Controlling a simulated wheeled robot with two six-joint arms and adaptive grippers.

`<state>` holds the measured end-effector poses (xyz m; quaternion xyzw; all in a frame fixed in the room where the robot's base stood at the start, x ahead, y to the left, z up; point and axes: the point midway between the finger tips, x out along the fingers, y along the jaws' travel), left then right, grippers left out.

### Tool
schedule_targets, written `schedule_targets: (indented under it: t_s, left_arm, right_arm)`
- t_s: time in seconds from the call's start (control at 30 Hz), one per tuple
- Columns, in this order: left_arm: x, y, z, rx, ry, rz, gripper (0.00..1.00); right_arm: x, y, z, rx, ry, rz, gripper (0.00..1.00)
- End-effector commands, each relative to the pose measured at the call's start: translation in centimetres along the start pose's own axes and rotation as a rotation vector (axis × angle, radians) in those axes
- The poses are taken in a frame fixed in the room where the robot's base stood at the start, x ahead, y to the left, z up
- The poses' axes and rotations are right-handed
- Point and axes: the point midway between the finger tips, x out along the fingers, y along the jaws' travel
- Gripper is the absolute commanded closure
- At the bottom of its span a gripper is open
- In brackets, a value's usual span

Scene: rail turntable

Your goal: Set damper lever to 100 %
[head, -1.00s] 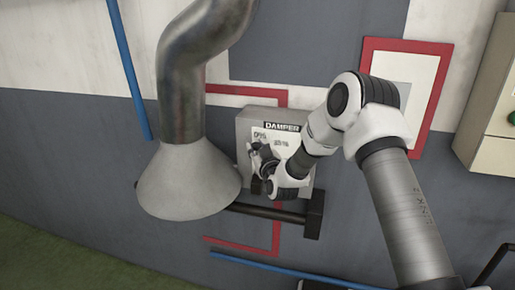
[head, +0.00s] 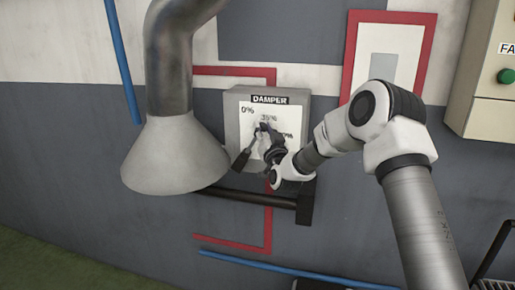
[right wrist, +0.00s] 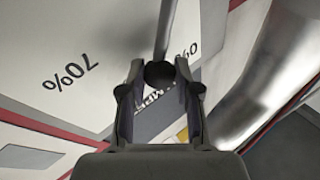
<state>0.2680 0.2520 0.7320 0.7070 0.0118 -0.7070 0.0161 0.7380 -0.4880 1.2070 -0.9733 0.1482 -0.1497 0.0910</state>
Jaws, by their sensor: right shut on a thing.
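The grey damper box (head: 232,122) hangs on the wall in the middle of the head view, with 0% at upper left, 35% at top and a partly covered 70% at right. My right gripper (head: 264,138) is in front of its face, below the 35% mark. In the right wrist view, my right gripper (right wrist: 158,90) is shut on the lever's dark round knob (right wrist: 160,74). The lever's thin rod (right wrist: 164,30) runs up from the knob there. My arm covers the lower right of the scale; no 100% mark shows. My left gripper is out of view.
A metal duct with a flared hood (head: 175,158) stands close left of the box. A dark bar (head: 250,198) runs below it. A red-framed panel (head: 430,45) and a beige cabinet with a green button (head: 506,76) are at right.

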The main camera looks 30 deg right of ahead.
Motion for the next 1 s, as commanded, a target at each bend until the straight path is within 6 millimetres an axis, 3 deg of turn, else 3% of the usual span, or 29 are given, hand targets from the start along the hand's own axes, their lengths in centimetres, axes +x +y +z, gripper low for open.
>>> schedule_targets:
  t_s: [0.03,0.5,0.8,1.0]
  left_arm:
    - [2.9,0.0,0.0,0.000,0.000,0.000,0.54]
    - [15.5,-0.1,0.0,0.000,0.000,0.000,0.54]
    - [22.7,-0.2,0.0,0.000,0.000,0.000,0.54]
    - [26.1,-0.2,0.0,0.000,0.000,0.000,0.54]
  right_arm:
    - [-0.8,0.8,1.7,0.035,0.022,0.004,1.00]
    - [-3.7,4.7,4.2,0.404,0.265,0.049,1.00]
    - [-5.2,6.4,6.6,0.637,0.418,0.078,1.00]
    - [-5.7,7.0,7.9,0.764,0.502,0.094,1.00]
